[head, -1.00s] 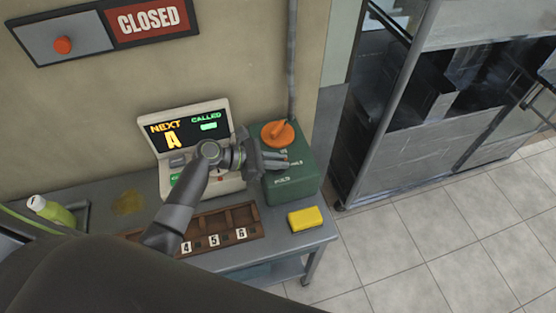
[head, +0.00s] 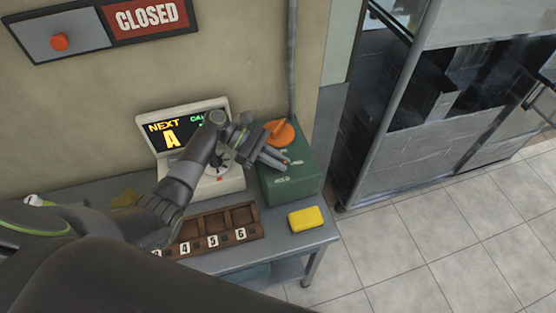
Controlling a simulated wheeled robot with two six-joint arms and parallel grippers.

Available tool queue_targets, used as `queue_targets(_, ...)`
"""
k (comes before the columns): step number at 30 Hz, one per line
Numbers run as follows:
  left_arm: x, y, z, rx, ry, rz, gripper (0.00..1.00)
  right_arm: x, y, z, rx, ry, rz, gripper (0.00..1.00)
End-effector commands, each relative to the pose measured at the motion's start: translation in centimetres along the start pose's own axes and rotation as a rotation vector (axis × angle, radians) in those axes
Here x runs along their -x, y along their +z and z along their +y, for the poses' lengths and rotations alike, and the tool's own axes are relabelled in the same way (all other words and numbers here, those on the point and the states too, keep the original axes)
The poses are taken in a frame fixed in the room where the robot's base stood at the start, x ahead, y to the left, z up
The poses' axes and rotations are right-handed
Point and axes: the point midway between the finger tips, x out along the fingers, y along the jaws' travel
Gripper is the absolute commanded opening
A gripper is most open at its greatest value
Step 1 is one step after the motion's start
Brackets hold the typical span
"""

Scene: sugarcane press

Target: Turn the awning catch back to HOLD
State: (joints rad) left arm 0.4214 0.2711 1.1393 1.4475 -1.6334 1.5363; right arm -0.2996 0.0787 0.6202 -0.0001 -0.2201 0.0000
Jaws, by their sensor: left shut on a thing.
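The awning catch is an orange knob (head: 278,132) with a raised handle, on top of a green box (head: 292,184) at the right end of the table. White labels are on the box, too small to read surely. My left gripper (head: 285,162) reaches over the box from the left, its fingers pointing down and right. It is shut, and a small bit of orange shows at its fingertips, so I take it to be on the catch. The fingers hide the near part of the knob and the exact contact. My right gripper is not in view.
A display terminal (head: 235,182) reading NEXT A stands left of the box. A numbered wooden tray (head: 222,241) and a yellow block (head: 306,218) lie in front. A CLOSED sign panel (head: 85,40) hangs on the wall. A vertical pipe (head: 292,60) rises behind the box.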

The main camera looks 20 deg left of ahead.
Motion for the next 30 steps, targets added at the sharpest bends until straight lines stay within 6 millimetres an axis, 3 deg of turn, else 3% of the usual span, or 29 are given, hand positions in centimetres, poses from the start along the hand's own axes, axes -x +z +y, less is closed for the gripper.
queue_targets(12,0.00,-0.22,-0.08,-0.001,-0.008,0.005,0.00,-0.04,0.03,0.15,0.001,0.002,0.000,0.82)
queue_targets(13,0.00,-0.22,-0.08,0.000,-0.008,0.005,0.14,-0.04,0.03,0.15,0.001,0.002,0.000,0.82)
queue_targets(18,0.00,-0.15,-0.05,-0.001,-0.007,0.004,0.34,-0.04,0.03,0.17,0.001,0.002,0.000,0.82)
queue_targets(30,0.37,0.76,0.03,-0.005,-0.006,0.003,0.34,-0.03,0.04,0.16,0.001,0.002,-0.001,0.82)
